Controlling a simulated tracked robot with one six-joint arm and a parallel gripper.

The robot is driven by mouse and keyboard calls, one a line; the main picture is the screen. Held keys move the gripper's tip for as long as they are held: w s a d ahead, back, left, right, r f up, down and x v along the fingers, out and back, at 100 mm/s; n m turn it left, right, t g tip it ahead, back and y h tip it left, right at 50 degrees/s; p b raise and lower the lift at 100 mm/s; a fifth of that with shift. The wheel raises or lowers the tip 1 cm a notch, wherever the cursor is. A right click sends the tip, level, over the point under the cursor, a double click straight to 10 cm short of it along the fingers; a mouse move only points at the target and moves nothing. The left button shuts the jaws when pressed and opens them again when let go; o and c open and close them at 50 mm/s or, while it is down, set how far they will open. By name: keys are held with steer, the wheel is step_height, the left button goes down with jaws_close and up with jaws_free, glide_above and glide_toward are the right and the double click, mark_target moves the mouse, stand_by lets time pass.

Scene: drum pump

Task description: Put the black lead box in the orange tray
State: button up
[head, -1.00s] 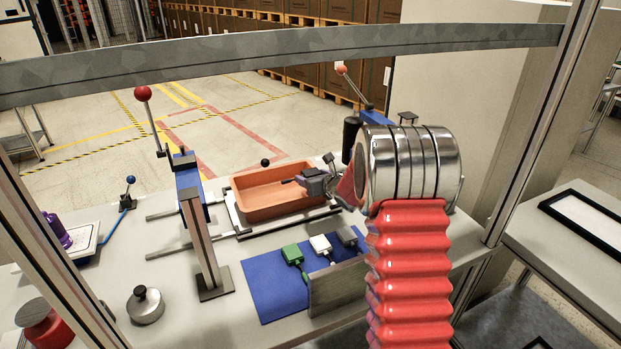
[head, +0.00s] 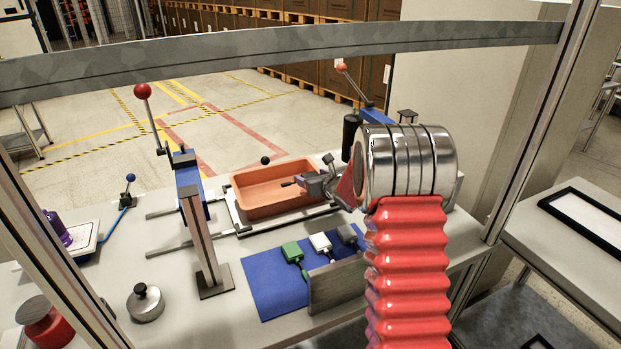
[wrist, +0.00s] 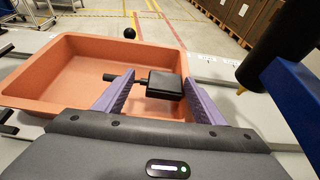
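The black lead box (wrist: 164,84) is between my gripper's purple-padded fingers (wrist: 160,92) in the wrist view, with its dark stub pointing left past the left finger. In the head view the stub (head: 288,184) pokes out left of my gripper (head: 310,184), and the fingers hide most of the box. My gripper appears shut on the box and holds it over the right part of the orange tray (head: 238,201). The tray also shows in the wrist view (wrist: 40,100) and its visible floor is bare. The exact gap between box and tray floor cannot be told.
Green (head: 292,251), white (head: 320,243) and grey (head: 347,233) lead boxes sit on the blue mat (head: 262,290) by a grey upright plate (head: 336,285). A red-knobbed lever post (head: 190,190) stands left of the tray. A black handle (wrist: 285,45) is close on the right.

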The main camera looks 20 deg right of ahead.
steer(key=o, duration=0.3)
steer(key=shift+s+d+f, duration=0.1)
steer(key=shift+f, duration=0.25)
steer(key=shift+r, duration=0.25)
steer(key=r+v, duration=0.1)
steer(key=v, duration=1.1)
steer(key=shift+r, duration=0.15)
